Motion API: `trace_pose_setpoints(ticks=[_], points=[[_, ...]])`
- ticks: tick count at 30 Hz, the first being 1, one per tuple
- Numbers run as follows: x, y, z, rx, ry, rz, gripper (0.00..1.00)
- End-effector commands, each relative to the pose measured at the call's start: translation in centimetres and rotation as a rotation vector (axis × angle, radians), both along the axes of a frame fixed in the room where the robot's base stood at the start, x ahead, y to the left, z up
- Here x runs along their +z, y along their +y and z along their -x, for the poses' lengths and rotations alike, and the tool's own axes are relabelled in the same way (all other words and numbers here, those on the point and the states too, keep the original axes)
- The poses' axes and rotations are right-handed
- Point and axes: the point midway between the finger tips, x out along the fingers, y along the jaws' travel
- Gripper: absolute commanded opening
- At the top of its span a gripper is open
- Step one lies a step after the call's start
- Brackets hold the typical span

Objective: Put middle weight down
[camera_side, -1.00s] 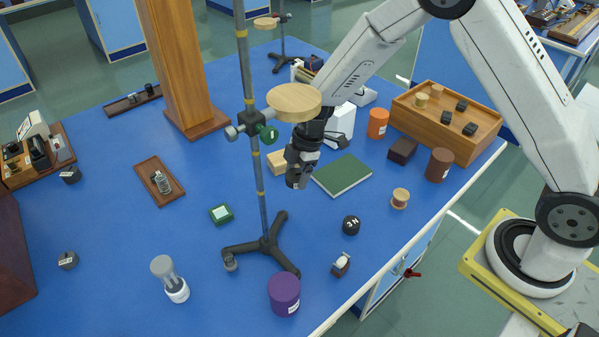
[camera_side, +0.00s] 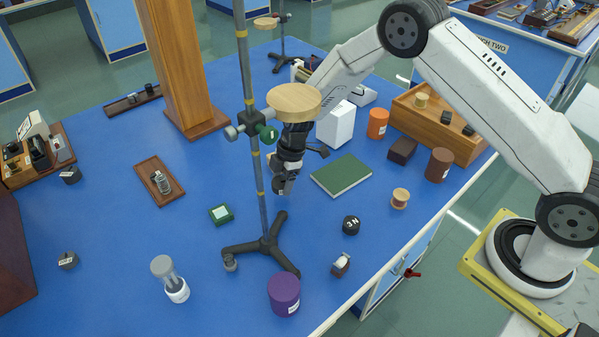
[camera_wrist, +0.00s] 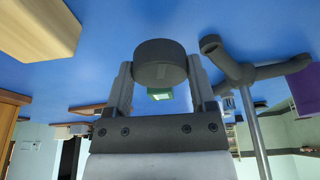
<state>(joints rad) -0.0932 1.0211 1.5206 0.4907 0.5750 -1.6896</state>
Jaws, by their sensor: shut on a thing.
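My gripper (camera_wrist: 161,80) is shut on a dark grey round weight (camera_wrist: 160,62), which sits between its two fingers in the wrist view. In the side view my gripper (camera_side: 281,183) hangs above the blue bench, just right of the retort stand's rod (camera_side: 257,165) and below its round wooden platform (camera_side: 294,101). The weight is small and dark there, hard to tell from the fingers. A black weight marked 3 N (camera_side: 351,225) stands on the bench to the right. I cannot tell which weight is the middle one.
The stand's tripod foot (camera_side: 267,244) spreads close by. A green block (camera_side: 221,214), green book (camera_side: 342,175), purple cylinder (camera_side: 284,294) and wooden spool (camera_side: 400,198) stand around. Blue bench is clear between foot and book.

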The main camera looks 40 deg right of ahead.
Motion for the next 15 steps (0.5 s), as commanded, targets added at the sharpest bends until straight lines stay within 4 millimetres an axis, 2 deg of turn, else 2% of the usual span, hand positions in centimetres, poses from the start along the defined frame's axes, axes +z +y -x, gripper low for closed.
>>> trace_pose_setpoints(ticks=[9,15], points=[[-3.0,0.0,-0.2,0.0,0.0,0.0,0.0],[-3.2,0.0,-0.2,0.0,-0.001,0.0,0.0]])
